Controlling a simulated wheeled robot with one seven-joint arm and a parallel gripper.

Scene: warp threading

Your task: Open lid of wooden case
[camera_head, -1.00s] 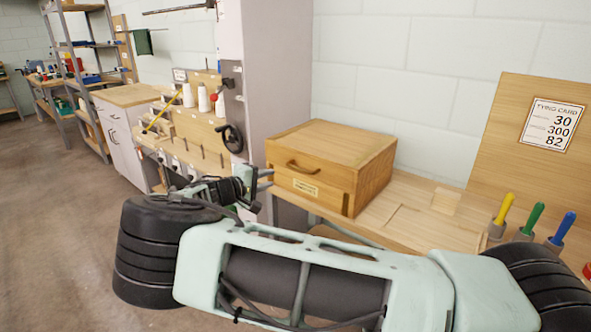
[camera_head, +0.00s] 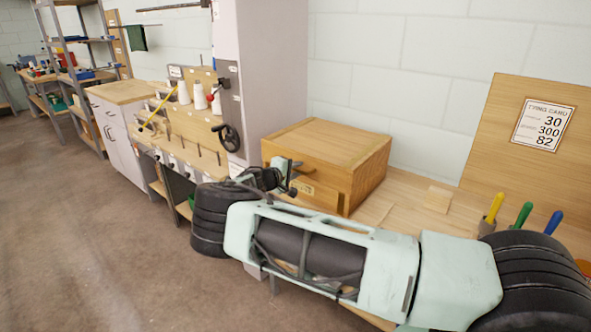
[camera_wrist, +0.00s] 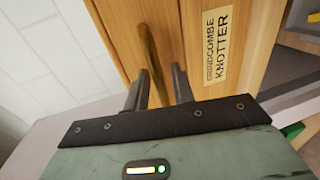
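The wooden case (camera_head: 327,145) stands on the workbench with its lid shut. Its curved handle (camera_wrist: 149,52) is on the front face and shows in the wrist view. A label plate (camera_wrist: 215,44) reading "COMBE KNOTTER" is beside the handle. My gripper (camera_head: 291,172) is at the case's front, close to the handle, and partly covers the front face in the head view. In the wrist view my gripper (camera_wrist: 161,78) has its two fingers apart, with the handle's near end showing in the gap between them. Whether a finger touches the handle is not clear.
A small wooden block (camera_head: 438,199) lies on the bench right of the case. Yellow, green and blue handled tools (camera_head: 525,214) stand farther right, before a board with a card (camera_head: 543,124). A grey cabinet (camera_head: 262,80) rises left of the case.

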